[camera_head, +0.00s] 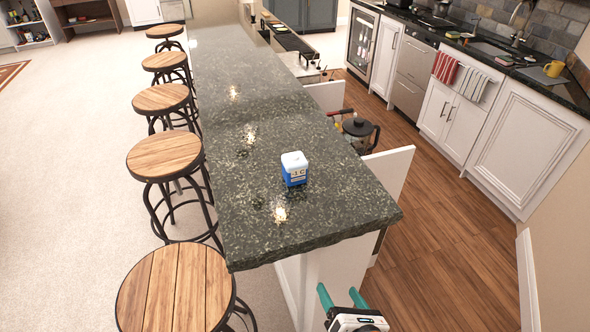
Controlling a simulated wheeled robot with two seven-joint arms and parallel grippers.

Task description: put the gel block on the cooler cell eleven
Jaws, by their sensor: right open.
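A small block with a white top and a blue lower part (294,169) stands upright on the dark granite bar top (254,185), near its near end. It looks like the gel block. A label with dark marks is on its front, too small to read surely. I cannot make out a cooler cell eleven. My right gripper (341,297) is at the bottom edge, below and in front of the bar's near end. Its two teal fingers are apart with nothing between them. It is well away from the block. My left gripper is not in view.
Several round wooden stools (164,156) line the bar's left side. Wooden floor (450,240) lies open at right, before white cabinets (515,165). The bar top around the block is clear.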

